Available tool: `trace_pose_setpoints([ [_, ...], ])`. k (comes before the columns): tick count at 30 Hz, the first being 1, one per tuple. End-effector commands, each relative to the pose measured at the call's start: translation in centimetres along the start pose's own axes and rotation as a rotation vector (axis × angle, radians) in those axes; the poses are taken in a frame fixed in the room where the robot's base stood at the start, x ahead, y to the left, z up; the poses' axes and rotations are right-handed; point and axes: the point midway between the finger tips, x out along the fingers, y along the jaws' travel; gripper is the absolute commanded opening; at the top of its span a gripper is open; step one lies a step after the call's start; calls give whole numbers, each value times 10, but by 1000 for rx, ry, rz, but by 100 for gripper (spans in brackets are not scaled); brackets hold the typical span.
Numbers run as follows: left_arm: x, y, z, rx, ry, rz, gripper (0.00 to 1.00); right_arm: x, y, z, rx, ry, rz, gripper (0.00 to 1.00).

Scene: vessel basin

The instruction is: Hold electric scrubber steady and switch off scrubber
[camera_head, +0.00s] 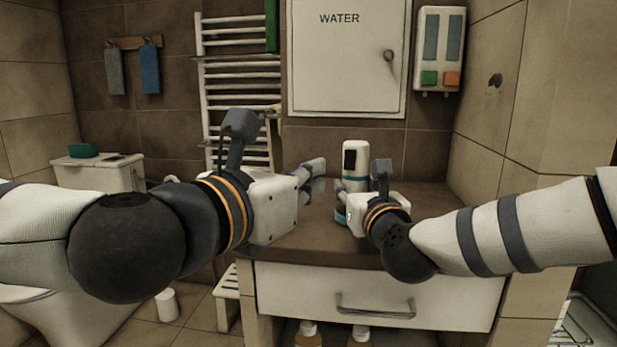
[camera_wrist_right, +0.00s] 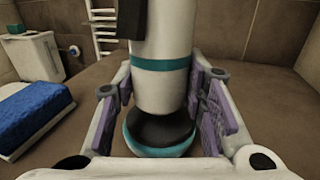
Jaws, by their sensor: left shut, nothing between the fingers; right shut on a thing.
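The electric scrubber (camera_head: 357,165) stands upright on the brown counter (camera_head: 420,200), with a white body and a dark panel near its top. In the right wrist view its white body (camera_wrist_right: 163,88) has a teal band and a teal-rimmed dark round base. My right gripper (camera_wrist_right: 168,108) is shut around the lower body, with purple finger pads on both sides. My left gripper (camera_head: 318,176) is shut and empty, to the left of the scrubber and apart from it.
A blue-topped sponge (camera_wrist_right: 32,112) lies left of the scrubber in the wrist view. A white WATER cabinet (camera_head: 345,60) and a dispenser (camera_head: 440,50) hang on the wall behind. A towel rack (camera_head: 240,75) stands at the back left. The counter's right side is clear.

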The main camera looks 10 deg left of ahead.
Motion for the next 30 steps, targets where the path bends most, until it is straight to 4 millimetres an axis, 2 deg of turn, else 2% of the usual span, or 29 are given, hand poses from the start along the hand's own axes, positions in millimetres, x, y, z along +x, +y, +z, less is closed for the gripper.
trace_pose_setpoints([
  [2, 0, 0, 0, 0, 0, 0, 0, 0, -2, -6, 0, 11, -2, 0],
  [3, 0, 0, 0, 0, 0, 0, 0, 0, -2, -6, 0, 11, -2, 47],
  [5, 0, 0, 0, 0, 0, 0, 0, 0, -1, -5, 0, 9, -2, 60],
  [14, 0, 0, 0, 0, 0, 0, 0, -1, -1, -2, 0, 4, -1, 61],
  [17, 0, 0, 0, 0, 0, 0, 0, -9, -1, -2, 1, 5, -1, 61],
  [27, 0, 0, 0, 0, 0, 0, 0, -94, -1, -2, 3, 6, -1, 61],
  [30, 0, 0, 0, 0, 0, 0, 0, -110, -1, -2, 1, 6, -1, 61],
])
